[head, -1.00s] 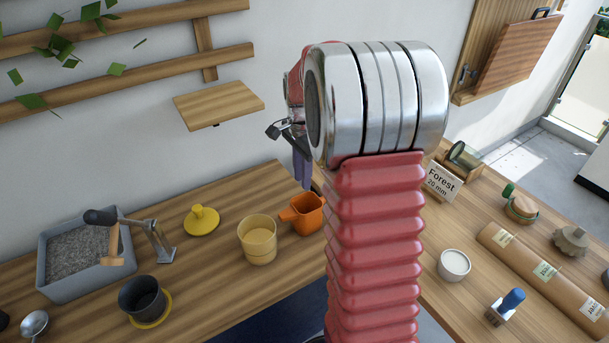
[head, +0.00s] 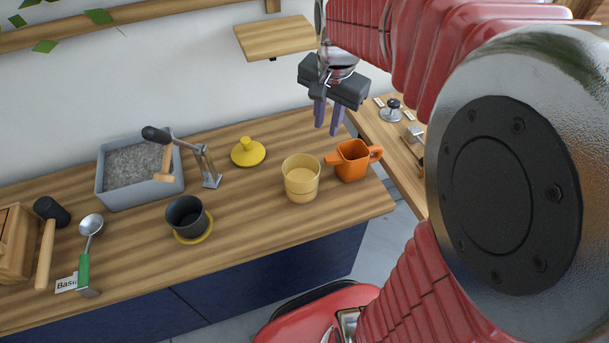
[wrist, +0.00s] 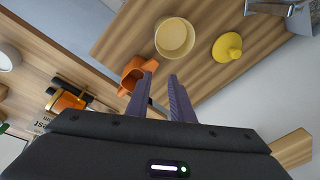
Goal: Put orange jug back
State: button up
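The orange jug (head: 353,161) stands upright on the wooden counter near its right end, with its handle to the right and its spout towards a yellow cup (head: 301,178). The jug also shows in the wrist view (wrist: 133,74), close to the left fingertip. My gripper (head: 328,130) is above the counter, up and behind the jug, with its purple fingers pointing down. The fingers are apart with nothing between them in the wrist view (wrist: 161,80). The jug is not held. A small wooden wall shelf (head: 275,38) is empty.
A yellow lid (head: 248,152), a dark cup (head: 187,216) on a yellow coaster and a grey tray (head: 140,172) of gravel stand to the left. A second table (head: 388,150) lies right, past a gap. Counter in front of the jug is clear.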

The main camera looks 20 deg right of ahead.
jog(key=s+a+r+n+t, duration=0.2)
jog(key=s+a+n+t, duration=0.1)
jog(key=s+a+n, duration=0.8)
jog(key=s, duration=0.3)
jog(key=shift+s+a+y, duration=0.2)
jog(key=shift+a+y, duration=0.1)
jog(key=shift+a, duration=0.05)
